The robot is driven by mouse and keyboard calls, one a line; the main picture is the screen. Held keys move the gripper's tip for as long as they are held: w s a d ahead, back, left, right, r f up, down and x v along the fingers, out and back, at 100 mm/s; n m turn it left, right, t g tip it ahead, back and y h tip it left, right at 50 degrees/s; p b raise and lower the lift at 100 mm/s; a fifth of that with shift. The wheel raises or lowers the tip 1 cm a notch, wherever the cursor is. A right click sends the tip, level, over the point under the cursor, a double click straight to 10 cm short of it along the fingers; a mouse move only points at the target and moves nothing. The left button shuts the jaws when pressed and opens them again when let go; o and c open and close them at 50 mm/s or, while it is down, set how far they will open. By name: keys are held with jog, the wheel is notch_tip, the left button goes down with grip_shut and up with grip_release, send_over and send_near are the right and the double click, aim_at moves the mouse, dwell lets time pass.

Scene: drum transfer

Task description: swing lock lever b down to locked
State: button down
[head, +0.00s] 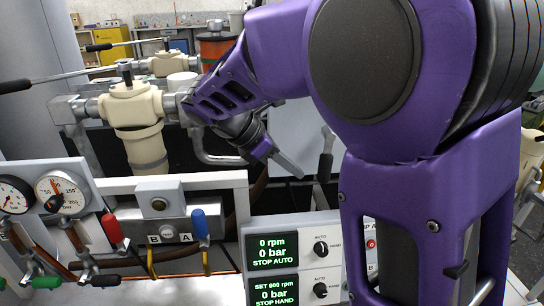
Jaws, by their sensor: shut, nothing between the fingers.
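My gripper (289,166) is in the middle of the head view, pointing down and to the right. Its grey fingers are shut with nothing between them. An upright lever with a black grip (327,157) stands just right of the fingertips; I cannot tell whether they touch. No label shows on it, so I cannot tell whether it is lock lever b. A grey box with plates marked B and A (170,236) is at the lower left, with a red handle (112,228) on its left and a blue handle (200,224) on its right. My purple arm hides much of the right side.
A cream valve body (132,108) with long black-handled levers stands at the left. Pressure gauges (63,192) are at the lower left. A control panel (292,262) with green displays is below my gripper. An orange drum (215,48) stands behind my arm.

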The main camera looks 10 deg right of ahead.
aim_at(319, 169)
jog(key=d, duration=0.3)
jog(key=shift+w+d+r, duration=0.1)
jog(key=shift+w+d, duration=0.05)
jog(key=shift+w, duration=0.2)
jog(key=shift+d+r+h+p, duration=0.1)
jog(key=shift+d+h+p, duration=0.25)
jog(key=shift+p, duration=0.2)
jog(key=shift+d, duration=0.2)
